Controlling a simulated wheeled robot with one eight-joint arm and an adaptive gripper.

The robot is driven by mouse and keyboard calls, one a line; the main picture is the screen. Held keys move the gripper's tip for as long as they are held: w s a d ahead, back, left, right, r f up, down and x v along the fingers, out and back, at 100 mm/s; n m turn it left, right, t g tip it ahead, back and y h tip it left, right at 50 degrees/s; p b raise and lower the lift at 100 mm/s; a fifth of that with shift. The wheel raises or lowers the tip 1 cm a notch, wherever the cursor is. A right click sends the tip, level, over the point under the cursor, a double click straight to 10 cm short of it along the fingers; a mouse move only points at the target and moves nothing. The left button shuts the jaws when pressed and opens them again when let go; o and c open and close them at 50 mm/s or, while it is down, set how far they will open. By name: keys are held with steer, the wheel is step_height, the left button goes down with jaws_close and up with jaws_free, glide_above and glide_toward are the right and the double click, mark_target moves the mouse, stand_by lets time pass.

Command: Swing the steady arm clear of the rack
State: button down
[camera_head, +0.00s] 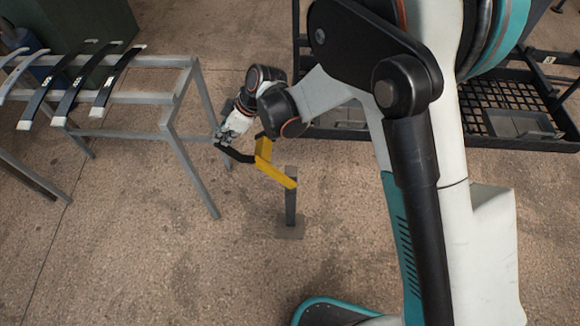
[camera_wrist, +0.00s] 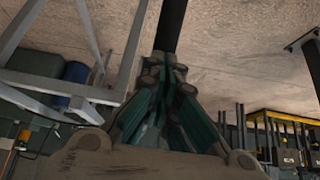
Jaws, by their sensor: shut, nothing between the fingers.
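The steady arm (camera_head: 275,173) is a yellow bar on a short grey post (camera_head: 291,207) with a flat foot. Its black end (camera_head: 238,154) reaches left toward the grey rack (camera_head: 170,97), near the rack's right end. My gripper (camera_head: 220,137) is just above the outer tip of this black end. In the wrist view my gripper (camera_wrist: 170,68) is shut with nothing held, and a black bar (camera_wrist: 171,25) shows just beyond the fingertips. I cannot tell whether the fingers touch it. The yellow part is not clearly seen in the wrist view.
Several curved leaf springs (camera_head: 117,80) lie across the grey rack. A blue drum (camera_wrist: 76,71) stands behind it. A black mesh-floored frame (camera_head: 500,105) stands at the back right. The floor in front of the post and rack is clear.

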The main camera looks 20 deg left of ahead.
steer(key=shift+s+a, duration=0.15)
steer(key=shift+a, duration=0.45)
steer(key=shift+s+a, duration=0.15)
steer(key=shift+a, duration=0.45)
steer(key=shift+w+d, duration=0.25)
steer(key=shift+d, duration=0.75)
steer(key=shift+w+d, duration=0.2)
steer(key=shift+d, duration=0.75)
steer(key=shift+w+d, duration=0.25)
steer(key=shift+d, duration=0.75)
steer(key=shift+w+r, duration=0.1)
steer(key=shift+r, duration=0.05)
